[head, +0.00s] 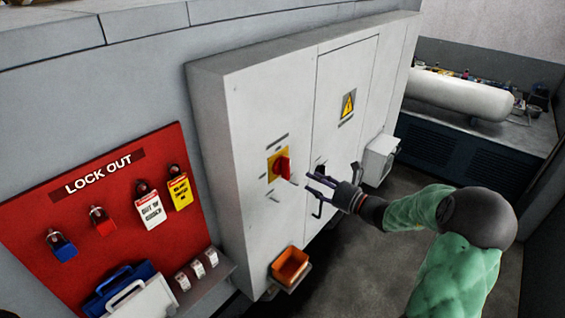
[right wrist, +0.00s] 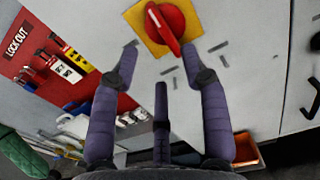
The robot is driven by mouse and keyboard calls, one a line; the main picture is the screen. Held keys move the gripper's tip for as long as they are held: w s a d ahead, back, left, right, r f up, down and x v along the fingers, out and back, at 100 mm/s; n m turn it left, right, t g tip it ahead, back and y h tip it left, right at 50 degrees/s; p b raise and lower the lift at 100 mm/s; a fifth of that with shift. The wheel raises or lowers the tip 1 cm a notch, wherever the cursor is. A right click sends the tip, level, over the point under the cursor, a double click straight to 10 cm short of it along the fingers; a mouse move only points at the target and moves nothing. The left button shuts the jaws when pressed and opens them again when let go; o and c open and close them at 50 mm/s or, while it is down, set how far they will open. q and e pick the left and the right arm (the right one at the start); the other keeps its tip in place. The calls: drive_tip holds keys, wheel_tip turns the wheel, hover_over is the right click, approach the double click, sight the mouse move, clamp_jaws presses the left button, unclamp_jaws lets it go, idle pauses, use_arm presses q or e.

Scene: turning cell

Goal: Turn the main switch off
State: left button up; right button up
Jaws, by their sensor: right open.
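The main switch is a red rotary handle (head: 282,166) on a yellow plate, set on the front of a light grey cabinet (head: 250,120). In the right wrist view the red handle (right wrist: 163,28) lies slantwise on its yellow plate (right wrist: 142,32), just beyond the fingertips. My right gripper (head: 308,183) is open and empty, to the right of the switch in the head view. In the right wrist view its purple fingers (right wrist: 160,58) are spread on both sides, apart from the handle. My left gripper is not in view.
A red lock-out board (head: 110,240) with padlocks and tags hangs left of the cabinet. An orange bin (head: 290,266) sits low on the cabinet front. A cabinet door with a yellow warning sign (head: 347,105) and black handles is right of the switch. Grey floor (head: 390,270) lies open.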

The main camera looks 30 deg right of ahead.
sight(289, 169)
drive_tip(key=p+x, duration=0.2)
drive_tip(key=x, duration=0.8)
drive_tip(key=shift+w+a, duration=0.1)
clamp_jaws()
